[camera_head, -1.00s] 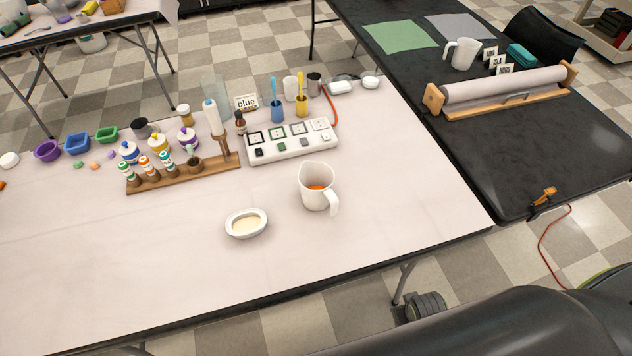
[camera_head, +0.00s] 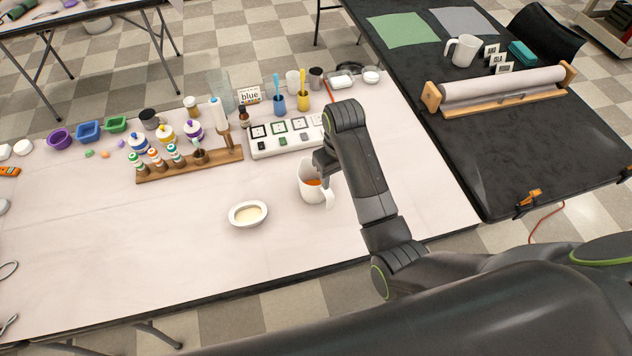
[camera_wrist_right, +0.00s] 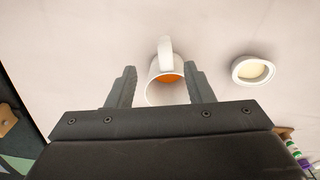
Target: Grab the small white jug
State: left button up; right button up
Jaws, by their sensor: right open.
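A small white jug (camera_head: 309,194) with orange liquid inside stands upright on the white table, right of an oval white dish (camera_head: 248,214). My right gripper (camera_head: 325,168) is at the jug's upper right side and hides part of its rim. In the right wrist view, the open fingers of my right gripper (camera_wrist_right: 160,74) lie on either side of the jug (camera_wrist_right: 165,95) in the picture, with its handle (camera_wrist_right: 165,48) beyond. Contact cannot be made out. Another white jug (camera_head: 463,50) stands on the black table at the back right. My left gripper is out of view.
Behind the jug are a white card tray (camera_head: 285,144) and a wooden rack (camera_head: 190,164) of small bottles. The dish also shows in the right wrist view (camera_wrist_right: 254,71). The front of the white table (camera_head: 160,240) is clear. A paper roll (camera_head: 500,88) lies on the black table.

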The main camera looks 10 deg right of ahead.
aim_at(330, 196)
jog(key=f, duration=0.3)
jog(key=a+f, duration=0.1)
jog(key=f, duration=0.2)
jog(key=w+f, duration=0.1)
jog(key=f, duration=0.2)
jog(key=shift+w+a+f, duration=0.1)
jog(key=shift+a+f, duration=0.05)
jog(key=shift+f, duration=0.05)
jog(key=shift+f+p, duration=0.3)
jog(key=shift+f, duration=2.45)
jog(key=shift+d, duration=0.2)
grip_shut()
